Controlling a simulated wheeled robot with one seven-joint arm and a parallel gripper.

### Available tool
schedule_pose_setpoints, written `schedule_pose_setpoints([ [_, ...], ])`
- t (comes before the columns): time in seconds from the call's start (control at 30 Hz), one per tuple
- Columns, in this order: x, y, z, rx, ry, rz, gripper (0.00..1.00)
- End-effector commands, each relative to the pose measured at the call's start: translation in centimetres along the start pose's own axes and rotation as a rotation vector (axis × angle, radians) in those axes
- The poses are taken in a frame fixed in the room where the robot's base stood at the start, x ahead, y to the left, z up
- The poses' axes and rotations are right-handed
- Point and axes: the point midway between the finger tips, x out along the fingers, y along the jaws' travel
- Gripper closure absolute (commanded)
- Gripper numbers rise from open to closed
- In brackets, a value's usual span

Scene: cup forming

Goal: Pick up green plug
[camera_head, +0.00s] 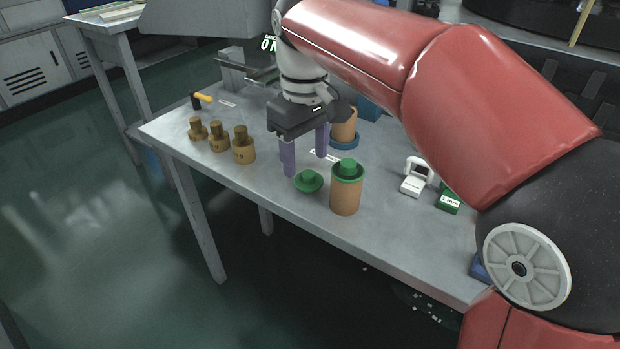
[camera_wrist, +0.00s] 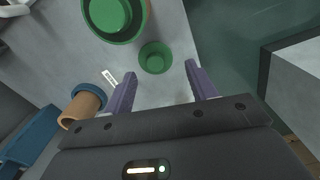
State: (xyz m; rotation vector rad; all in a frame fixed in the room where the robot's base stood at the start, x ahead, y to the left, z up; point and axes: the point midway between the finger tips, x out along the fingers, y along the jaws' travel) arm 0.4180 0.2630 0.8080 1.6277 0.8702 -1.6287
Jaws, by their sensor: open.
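A small round green plug (camera_head: 308,182) rests on the grey table near its front edge. It also shows in the wrist view (camera_wrist: 155,58), just beyond the fingertips and roughly between them. A larger green piece (camera_head: 347,168) with a raised knob sits on top of an upright tan cylinder (camera_head: 345,198), right beside the small plug. This capped piece also shows at the top of the wrist view (camera_wrist: 112,14). My gripper (camera_head: 306,167) has two purple fingers pointing down, apart and empty. It is above and slightly behind the small plug in the head view.
A tan cylinder with a blue ring base (camera_head: 344,139) stands behind my gripper. Several brass-coloured weights (camera_head: 219,137) stand at the left. The table's front edge is close to the plug.

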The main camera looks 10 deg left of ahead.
Motion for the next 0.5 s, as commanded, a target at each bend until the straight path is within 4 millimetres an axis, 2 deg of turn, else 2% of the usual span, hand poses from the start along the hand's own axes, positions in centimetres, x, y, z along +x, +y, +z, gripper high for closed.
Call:
schedule_pose_setpoints([
  [0.3,4.5,0.8,-0.1,0.000,-0.001,-0.001,0.43],
  [0.5,5.5,0.8,-0.1,0.001,0.001,0.000,0.43],
])
